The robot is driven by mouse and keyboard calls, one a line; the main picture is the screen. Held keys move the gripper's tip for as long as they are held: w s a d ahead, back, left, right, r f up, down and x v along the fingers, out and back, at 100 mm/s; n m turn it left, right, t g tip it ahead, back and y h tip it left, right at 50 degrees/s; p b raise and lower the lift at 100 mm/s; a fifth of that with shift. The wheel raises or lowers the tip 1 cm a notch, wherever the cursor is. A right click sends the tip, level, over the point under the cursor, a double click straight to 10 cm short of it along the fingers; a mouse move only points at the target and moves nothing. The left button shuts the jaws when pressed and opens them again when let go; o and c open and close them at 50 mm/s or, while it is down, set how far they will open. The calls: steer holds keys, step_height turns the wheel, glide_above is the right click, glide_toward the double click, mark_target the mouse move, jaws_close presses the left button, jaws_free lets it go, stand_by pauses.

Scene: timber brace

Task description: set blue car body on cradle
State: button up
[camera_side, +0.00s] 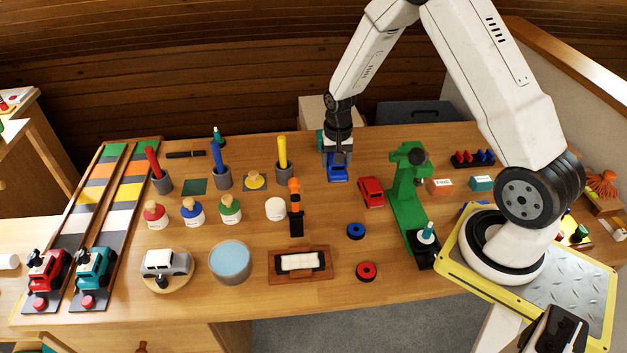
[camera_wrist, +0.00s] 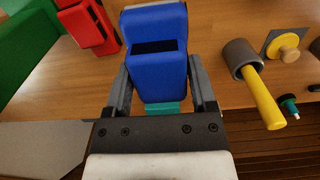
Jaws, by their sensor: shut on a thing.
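My gripper (camera_side: 338,157) points down at the back middle of the table in the side view. It is shut on the blue car body (camera_side: 337,174). In the wrist view the blue car body (camera_wrist: 158,75) sits between the two grey fingers, with a dark slot in it and a teal part below it. Whether it touches the table is hard to tell. I cannot tell for sure which thing is the cradle; a brown wooden frame (camera_side: 274,265) with a white piece in it lies at the front middle, and a round wooden stand (camera_side: 150,284) bears a white-and-grey car.
A red car body (camera_side: 371,191) lies just right of my gripper, beside the green press (camera_side: 408,200). Cups with coloured handles, including a yellow one (camera_side: 282,150), stand to the left. Blue (camera_side: 355,231) and red (camera_side: 366,271) rings lie in front. A light-blue round tub (camera_side: 230,262) stands at front left.

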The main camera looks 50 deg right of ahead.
steer(key=shift+r, duration=0.1)
step_height(320, 180, up, 11)
steer(key=s+a+n, duration=0.2)
steer(key=a+n, duration=0.6)
steer(key=a, duration=0.4)
steer(key=s+a+n, duration=0.6)
steer(key=a+n, duration=0.4)
steer(key=a, duration=0.1)
step_height(320, 180, down, 12)
steer(key=shift+w, duration=0.25)
steer(key=shift+f, duration=0.25)
steer(key=shift+f, duration=3.1)
